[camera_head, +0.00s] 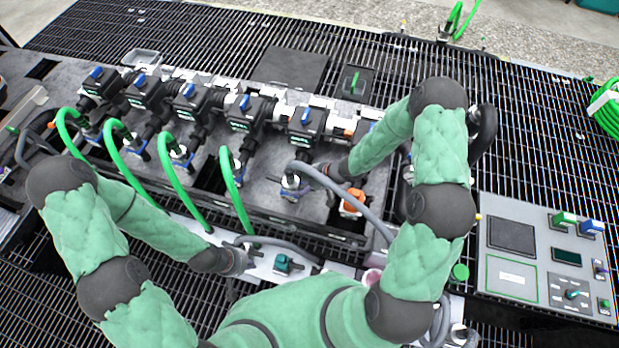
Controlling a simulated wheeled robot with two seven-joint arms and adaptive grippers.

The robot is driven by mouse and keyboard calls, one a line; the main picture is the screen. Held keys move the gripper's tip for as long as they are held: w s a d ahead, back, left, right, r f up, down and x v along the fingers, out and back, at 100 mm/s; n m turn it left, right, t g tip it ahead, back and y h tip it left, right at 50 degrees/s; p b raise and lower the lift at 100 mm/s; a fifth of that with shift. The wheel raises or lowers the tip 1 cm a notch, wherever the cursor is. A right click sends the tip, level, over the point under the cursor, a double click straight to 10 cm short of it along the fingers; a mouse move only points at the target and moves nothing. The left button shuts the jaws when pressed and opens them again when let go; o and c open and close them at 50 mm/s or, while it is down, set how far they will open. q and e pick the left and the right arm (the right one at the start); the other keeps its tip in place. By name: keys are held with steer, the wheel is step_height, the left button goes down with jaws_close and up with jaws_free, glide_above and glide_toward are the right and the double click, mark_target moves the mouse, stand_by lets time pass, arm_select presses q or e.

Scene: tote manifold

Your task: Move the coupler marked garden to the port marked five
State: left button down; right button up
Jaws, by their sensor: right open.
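A manifold (200,165) holds a row of black valve blocks with blue handles. Several green hoses (165,172) and one grey hose (345,195) end in couplers at ports along its front. The labels are too small to read, so I cannot tell which coupler is marked garden or which port is marked five.
An orange part (353,203) sits right of the grey hose's coupler, partly behind the hose. A small teal-topped part (283,264) lies right of my left gripper. A control panel (508,272) stands at right. A coiled green hose (607,108) lies at far right. Black grating surrounds everything.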

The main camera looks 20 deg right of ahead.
steer(key=v, duration=1.1)
steer(key=shift+d+r, duration=0.1)
steer(key=s+a+f+m+g+h, duration=0.1)
steer(key=s+a+f+m+g, duration=0.1)
steer(key=s+a+f+m, duration=0.3)
steer(key=s+a+f+m+g+h, duration=0.2)
steer(key=s+a+f+m, duration=0.2)
steer(key=s+f+m, duration=0.3)
steer(key=s+f+b, duration=0.1)
steer(key=s+f, duration=0.1)
steer(key=s, duration=0.2)
steer(key=shift+s+a+f+m+g, duration=0.2)
steer(key=shift+a+f+m+g, duration=0.1)
steer(key=shift+a+f+m, duration=0.1)
